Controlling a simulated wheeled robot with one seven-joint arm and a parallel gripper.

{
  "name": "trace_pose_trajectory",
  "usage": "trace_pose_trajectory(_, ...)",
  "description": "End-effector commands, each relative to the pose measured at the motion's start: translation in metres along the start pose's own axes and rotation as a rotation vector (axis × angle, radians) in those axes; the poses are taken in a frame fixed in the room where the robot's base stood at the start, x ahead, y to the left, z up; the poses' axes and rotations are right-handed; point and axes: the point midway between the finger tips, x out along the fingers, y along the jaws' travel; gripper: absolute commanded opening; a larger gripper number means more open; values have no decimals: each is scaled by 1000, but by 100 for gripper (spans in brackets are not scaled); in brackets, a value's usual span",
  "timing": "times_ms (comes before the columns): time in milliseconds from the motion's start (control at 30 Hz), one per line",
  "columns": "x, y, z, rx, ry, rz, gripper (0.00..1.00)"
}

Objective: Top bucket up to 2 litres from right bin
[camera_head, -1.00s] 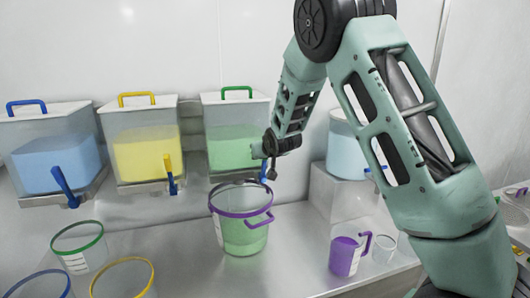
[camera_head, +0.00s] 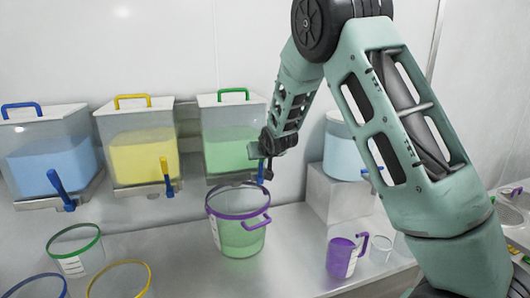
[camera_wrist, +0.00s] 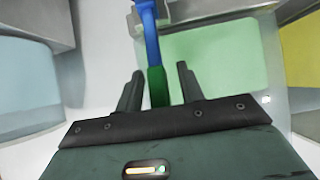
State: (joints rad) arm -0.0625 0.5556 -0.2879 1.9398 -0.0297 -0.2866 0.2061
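The right bin (camera_head: 232,145) of the wall row holds green contents under a lid with a green handle. Its blue tap lever (camera_head: 261,172) has a green end, which shows in the wrist view. The bucket (camera_head: 237,238) with purple rim and handle stands upright on the bench below this bin and is partly filled with green. Its graduation marks are too small to read. My gripper (camera_head: 264,154) is at the tap. In the wrist view my gripper (camera_wrist: 158,76) is open, its fingers on either side of the lever with gaps visible.
A blue bin (camera_head: 50,150) and a yellow bin (camera_head: 140,150) hang to the left. Green-rimmed (camera_head: 76,256) and yellow-rimmed (camera_head: 120,285) buckets stand front left. A purple jug (camera_head: 341,258) and clear beaker (camera_head: 381,249) stand right of the bucket. Bench between is clear.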

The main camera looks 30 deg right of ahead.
Motion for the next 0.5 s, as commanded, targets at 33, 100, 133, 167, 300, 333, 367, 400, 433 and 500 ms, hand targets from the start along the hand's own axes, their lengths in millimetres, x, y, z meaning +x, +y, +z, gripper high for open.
trace_pose_trajectory(33, -4, -1, 0, 1, 2, -1, 38)
trace_pose_trajectory(100, -11, -1, 0, 1, 2, -1, 38)
trace_pose_trajectory(133, -16, -1, 1, 2, 3, -1, 38)
trace_pose_trajectory(167, -20, 0, 1, 2, 3, -1, 38)
trace_pose_trajectory(300, -47, -1, 1, 1, 4, -2, 38)
trace_pose_trajectory(333, -52, -1, 1, 1, 4, -3, 38)
trace_pose_trajectory(367, -58, -1, 2, 2, 4, -4, 38)
trace_pose_trajectory(400, -67, -2, 0, 1, 5, -3, 38)
trace_pose_trajectory(433, -73, -2, 1, 0, 4, -4, 38)
trace_pose_trajectory(500, -87, -2, 1, 2, 5, -6, 38)
